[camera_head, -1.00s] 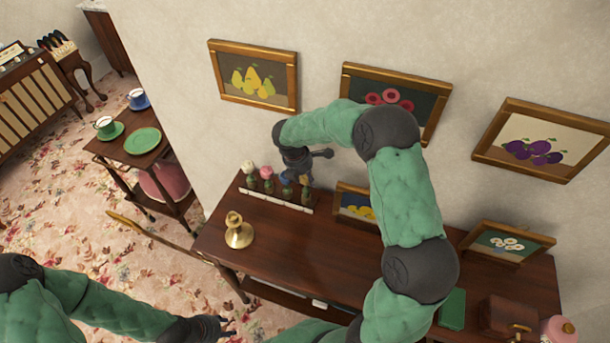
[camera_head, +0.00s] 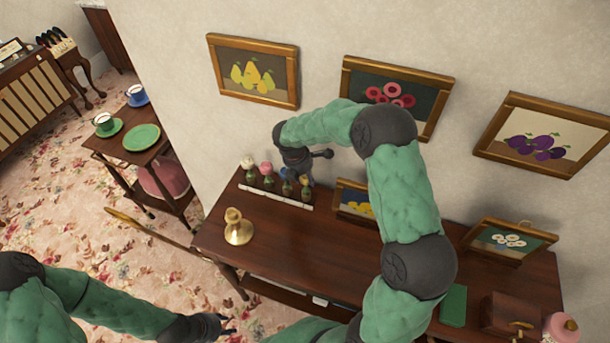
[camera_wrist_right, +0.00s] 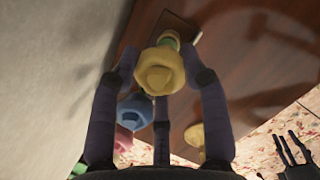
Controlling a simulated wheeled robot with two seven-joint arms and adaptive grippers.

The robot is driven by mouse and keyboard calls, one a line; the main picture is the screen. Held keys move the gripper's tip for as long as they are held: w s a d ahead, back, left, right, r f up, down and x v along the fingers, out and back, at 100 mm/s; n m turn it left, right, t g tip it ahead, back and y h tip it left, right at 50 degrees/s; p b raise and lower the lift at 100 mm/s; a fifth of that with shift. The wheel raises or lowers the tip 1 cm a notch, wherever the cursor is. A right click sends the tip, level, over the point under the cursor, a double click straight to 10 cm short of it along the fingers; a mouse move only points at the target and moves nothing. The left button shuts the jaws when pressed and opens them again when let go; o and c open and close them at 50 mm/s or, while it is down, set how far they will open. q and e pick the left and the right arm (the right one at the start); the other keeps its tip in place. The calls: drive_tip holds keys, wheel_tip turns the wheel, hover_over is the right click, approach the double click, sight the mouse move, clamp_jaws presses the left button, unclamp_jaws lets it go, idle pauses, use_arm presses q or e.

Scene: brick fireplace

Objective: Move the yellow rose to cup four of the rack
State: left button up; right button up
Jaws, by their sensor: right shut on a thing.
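The yellow rose (camera_wrist_right: 160,72) is between the fingers of my right gripper (camera_wrist_right: 165,80), which is shut on it. In the wrist view its green lower part points toward the rack's end; I cannot tell whether it sits in a cup. A white rose (camera_head: 248,161), a pink rose (camera_head: 265,168) and a blue rose (camera_head: 286,173) stand in the rack's cups from left to right. My left gripper (camera_head: 224,325) is open and empty, low in front of the table.
The rack stands on a dark wooden table (camera_head: 300,243) against the wall. A brass candlestick (camera_head: 238,228) is in front of it. A small framed picture (camera_head: 354,199) leans close to its right. The table's middle is clear.

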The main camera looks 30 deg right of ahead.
drive_tip(key=shift+f, duration=0.35)
drive_tip(key=o, duration=1)
drive_tip(key=shift+o, duration=0.2)
drive_tip(key=v, duration=1.2)
